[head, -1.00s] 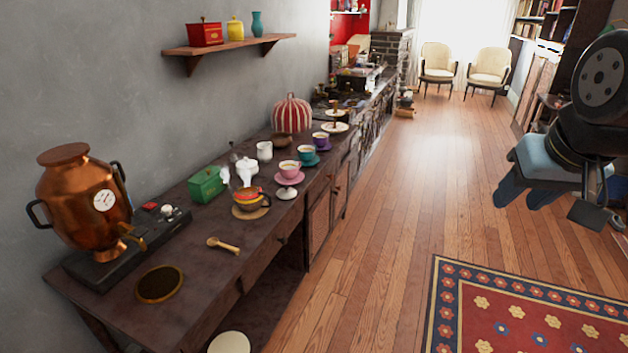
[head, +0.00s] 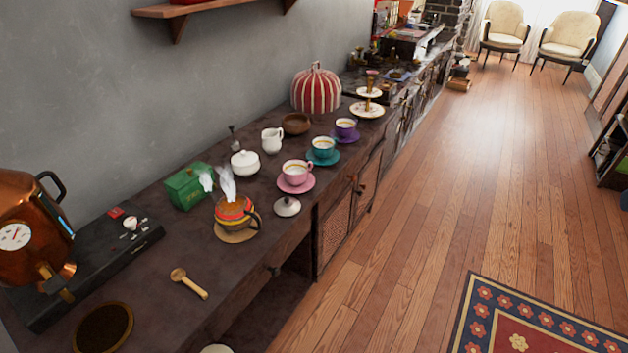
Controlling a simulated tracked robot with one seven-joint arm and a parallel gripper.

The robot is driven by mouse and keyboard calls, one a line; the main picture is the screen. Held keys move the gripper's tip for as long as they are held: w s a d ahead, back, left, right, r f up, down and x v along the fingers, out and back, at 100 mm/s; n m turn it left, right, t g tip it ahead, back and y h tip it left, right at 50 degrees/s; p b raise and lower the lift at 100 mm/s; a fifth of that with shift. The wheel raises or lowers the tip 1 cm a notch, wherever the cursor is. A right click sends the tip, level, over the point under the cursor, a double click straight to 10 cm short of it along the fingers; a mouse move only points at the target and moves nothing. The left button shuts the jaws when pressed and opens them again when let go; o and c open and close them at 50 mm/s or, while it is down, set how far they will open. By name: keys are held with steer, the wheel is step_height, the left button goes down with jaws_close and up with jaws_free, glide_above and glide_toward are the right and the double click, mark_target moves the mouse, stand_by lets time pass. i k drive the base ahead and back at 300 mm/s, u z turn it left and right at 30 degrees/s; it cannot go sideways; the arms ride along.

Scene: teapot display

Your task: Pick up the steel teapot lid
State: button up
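A small round steel lid with a dark knob (head: 288,206) lies on the dark wooden counter (head: 150,262) near its front edge. It sits just in front of the pink saucer, to the right of the striped steaming teapot (head: 234,212). The striped teapot stands on a round wooden mat. A white lidded pot (head: 244,163) stands behind it. My gripper is out of the picture.
A pink cup (head: 295,173), a teal cup (head: 323,149) and a purple cup (head: 346,129) stand along the counter. A green box (head: 187,188), copper urn (head: 22,228) and wooden scoop (head: 188,284) are to the left.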

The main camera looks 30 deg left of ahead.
mark_target(285, 207)
steer(key=u, duration=0.4)
steer(key=i, duration=1.05)
steer(key=u, duration=0.7)
steer(key=k, duration=0.75)
steer(key=u, duration=0.2)
steer(key=i, duration=0.85)
steer(key=z, duration=0.1)
